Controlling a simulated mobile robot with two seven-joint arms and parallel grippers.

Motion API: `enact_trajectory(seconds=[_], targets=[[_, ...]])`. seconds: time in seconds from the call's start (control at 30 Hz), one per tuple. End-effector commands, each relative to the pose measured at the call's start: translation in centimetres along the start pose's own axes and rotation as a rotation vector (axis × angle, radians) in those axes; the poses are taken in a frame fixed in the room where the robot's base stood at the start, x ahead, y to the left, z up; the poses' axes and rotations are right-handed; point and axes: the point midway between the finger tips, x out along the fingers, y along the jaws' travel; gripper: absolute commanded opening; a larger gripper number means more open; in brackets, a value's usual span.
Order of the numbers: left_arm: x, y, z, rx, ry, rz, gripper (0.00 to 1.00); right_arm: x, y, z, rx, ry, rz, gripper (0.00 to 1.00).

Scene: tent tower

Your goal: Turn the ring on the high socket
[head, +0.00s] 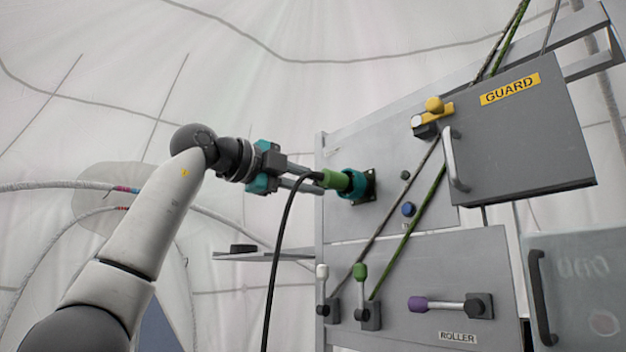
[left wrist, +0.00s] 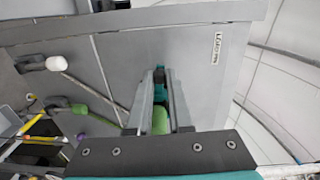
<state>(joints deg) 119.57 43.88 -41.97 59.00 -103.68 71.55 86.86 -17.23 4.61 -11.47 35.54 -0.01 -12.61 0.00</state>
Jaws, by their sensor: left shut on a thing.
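The high socket (head: 370,190) is a dark square flange on the grey panel in the head view. A teal ring (head: 354,187) sits around its front. A green plug (head: 334,181) with a black cable meets the ring; how deep it sits is hidden. My left gripper (head: 319,184) comes in from the left, its fingers shut at the plug's cable end. In the left wrist view, the green plug (left wrist: 160,120) shows between the two fingers, with the teal ring (left wrist: 159,92) beyond it. The exact contact is partly hidden. My right gripper is not in view.
A grey GUARD box (head: 520,135) with a handle juts out at the upper right. Below are white, green and purple levers (head: 440,304), with a ROLLER label. Slanting ropes (head: 410,220) cross the panel right of the socket. A small shelf (head: 245,255) projects left.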

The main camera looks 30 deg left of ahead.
Motion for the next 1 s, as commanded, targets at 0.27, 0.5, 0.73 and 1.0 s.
enact_trajectory(seconds=[0.27,0.5,0.73,1.0], targets=[[0.03,0.92,0.18,-0.124,0.004,0.004,0.00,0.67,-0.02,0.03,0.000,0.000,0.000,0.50],[0.05,1.12,0.17,-0.162,0.006,0.005,0.00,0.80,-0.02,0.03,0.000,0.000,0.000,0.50],[0.08,1.17,0.16,-0.166,0.006,0.007,0.00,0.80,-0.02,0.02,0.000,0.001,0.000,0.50],[0.11,1.20,0.15,-0.165,0.006,0.008,0.31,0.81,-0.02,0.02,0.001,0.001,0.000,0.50]])
